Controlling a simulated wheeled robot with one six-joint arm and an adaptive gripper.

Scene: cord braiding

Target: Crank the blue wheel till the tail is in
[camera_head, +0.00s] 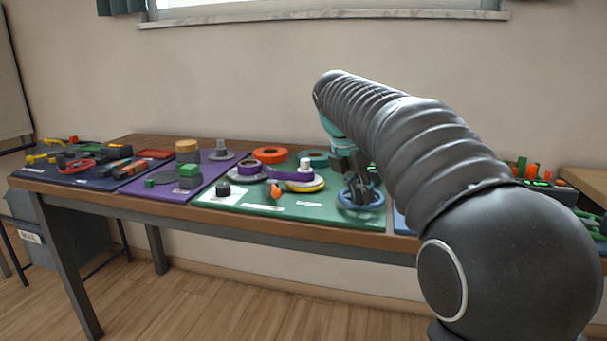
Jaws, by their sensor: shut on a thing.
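The blue wheel (373,207) lies near the front edge of the green mat (240,206), right of the middle of the table. My gripper (359,194) reaches down over it from above and is shut on part of it; its fingers hide the wheel's middle and far side. I cannot make out exactly which part is gripped. A purple cord (278,174) runs between pale round discs on the same mat, left of my gripper. I cannot pick out the tail of the cord.
An orange ring (270,155) and a small orange piece (273,190) are on the green mat. A purple mat (165,190) with blocks lies to the left, and a dark mat with tools farther left. My arm hides much of the table's right side.

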